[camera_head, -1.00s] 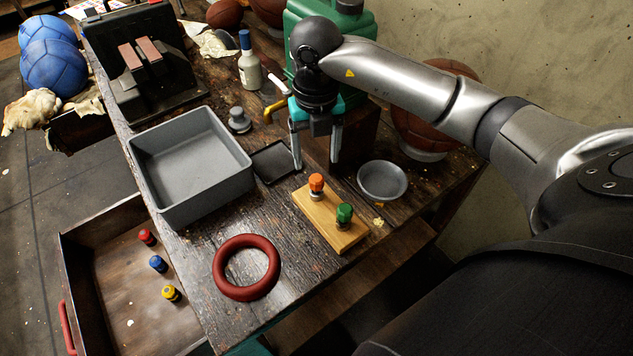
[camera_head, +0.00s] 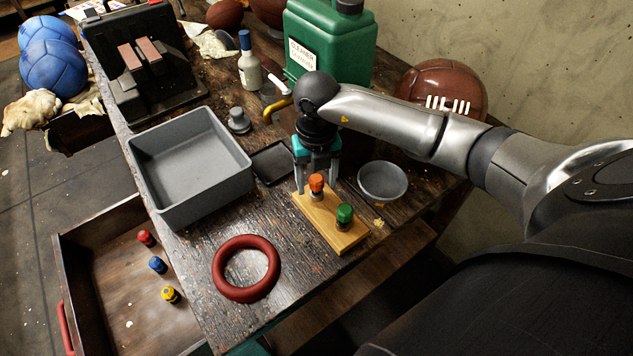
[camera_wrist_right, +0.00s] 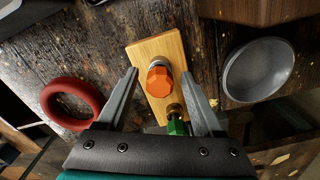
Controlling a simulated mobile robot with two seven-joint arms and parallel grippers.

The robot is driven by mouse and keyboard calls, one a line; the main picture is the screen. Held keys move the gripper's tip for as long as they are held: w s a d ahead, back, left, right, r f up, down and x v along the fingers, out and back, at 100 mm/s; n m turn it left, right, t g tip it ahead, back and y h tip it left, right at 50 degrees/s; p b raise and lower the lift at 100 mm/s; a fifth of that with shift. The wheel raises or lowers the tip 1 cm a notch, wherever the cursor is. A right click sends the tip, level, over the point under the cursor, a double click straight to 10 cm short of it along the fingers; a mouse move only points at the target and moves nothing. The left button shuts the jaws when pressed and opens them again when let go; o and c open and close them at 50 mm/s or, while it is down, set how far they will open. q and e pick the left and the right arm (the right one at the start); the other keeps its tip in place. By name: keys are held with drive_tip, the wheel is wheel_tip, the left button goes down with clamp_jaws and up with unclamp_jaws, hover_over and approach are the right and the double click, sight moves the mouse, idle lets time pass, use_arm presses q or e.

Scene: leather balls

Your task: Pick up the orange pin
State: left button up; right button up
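The orange pin (camera_head: 316,183) stands upright on a wooden block (camera_head: 340,240), beside a green pin (camera_head: 344,213). My right gripper (camera_head: 315,187) is open and comes down over the far end of the block. In the right wrist view the orange pin (camera_wrist_right: 160,80) shows between the two spread fingers (camera_wrist_right: 168,86), with a gap on each side and no contact visible. The green pin (camera_wrist_right: 176,122) is nearer the gripper's palm in that view. My left gripper is not in view.
A grey bowl (camera_head: 383,182) stands right of the block. A red ring (camera_head: 246,292) lies front left. A grey bin (camera_head: 172,206) and a black tray (camera_head: 268,177) lie left. An open drawer (camera_head: 110,310) holds red, blue and yellow pins. A green canister (camera_head: 345,45) stands behind.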

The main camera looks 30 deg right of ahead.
sight(317, 178)
clamp_jaws()
idle(0.3)
wheel_tip(317, 178, up, 20)
drive_tip(key=p, duration=0.1)
drive_tip(key=shift+f+p, duration=0.25)
drive_tip(key=shift+p, duration=0.1)
